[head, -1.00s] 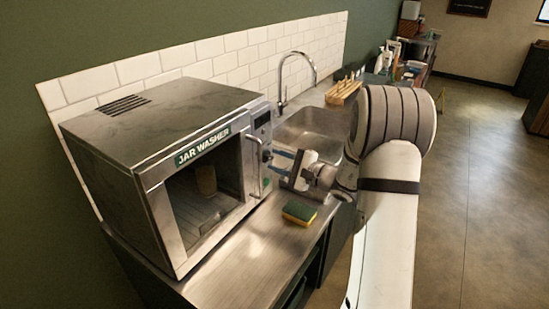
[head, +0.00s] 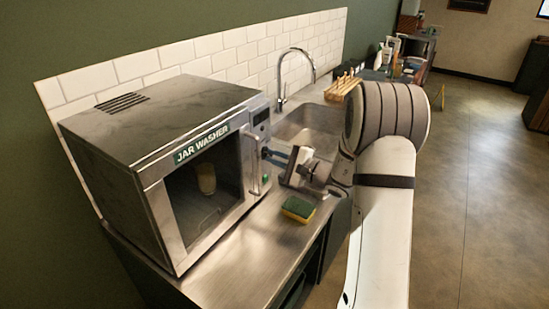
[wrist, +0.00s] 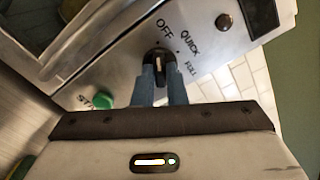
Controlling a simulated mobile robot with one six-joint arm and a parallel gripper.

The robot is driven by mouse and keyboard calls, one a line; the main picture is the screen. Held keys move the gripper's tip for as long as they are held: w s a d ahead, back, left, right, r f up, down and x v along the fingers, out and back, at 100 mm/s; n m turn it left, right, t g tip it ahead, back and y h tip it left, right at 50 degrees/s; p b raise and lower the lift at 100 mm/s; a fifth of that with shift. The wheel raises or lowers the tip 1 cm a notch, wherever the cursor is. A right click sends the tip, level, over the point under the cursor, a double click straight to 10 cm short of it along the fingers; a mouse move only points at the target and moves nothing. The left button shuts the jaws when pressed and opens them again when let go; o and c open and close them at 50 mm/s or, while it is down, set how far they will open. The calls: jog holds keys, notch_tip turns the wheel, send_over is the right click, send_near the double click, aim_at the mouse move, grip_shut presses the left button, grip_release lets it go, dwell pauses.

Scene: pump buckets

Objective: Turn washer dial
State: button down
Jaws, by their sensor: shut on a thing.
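The jar washer (head: 160,170) is a steel box with a glass door, standing on the steel counter at left in the head view. Its black dial (wrist: 157,62) sits on the front panel in the wrist view, near the printed words OFF, QUICK and FULL. The dial's pale pointer looks nearer OFF, though its exact setting is hard to tell. My gripper (wrist: 158,75) is shut on the dial, with one blue finger on each side. In the head view my gripper (head: 268,155) reaches the panel from the right. A green start button (wrist: 103,100) is left of the fingers.
A yellow and green sponge (head: 298,209) lies on the counter below my gripper. The door handle (head: 254,165) is left of the fingers. A sink (head: 312,120) with a tall faucet (head: 281,85) is behind. A jar (head: 206,178) shows inside the washer.

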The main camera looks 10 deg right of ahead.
jog(key=shift+m, duration=0.3)
jog(key=shift+f+m+b, duration=0.1)
jog(key=shift+m+b, duration=0.5)
jog(key=shift+m, duration=0.2)
jog(key=m, duration=0.3)
jog(key=shift+m, duration=0.3)
jog(key=m, duration=0.6)
jog(key=c, duration=1.5)
grip_release()
jog(key=shift+o, duration=0.2)
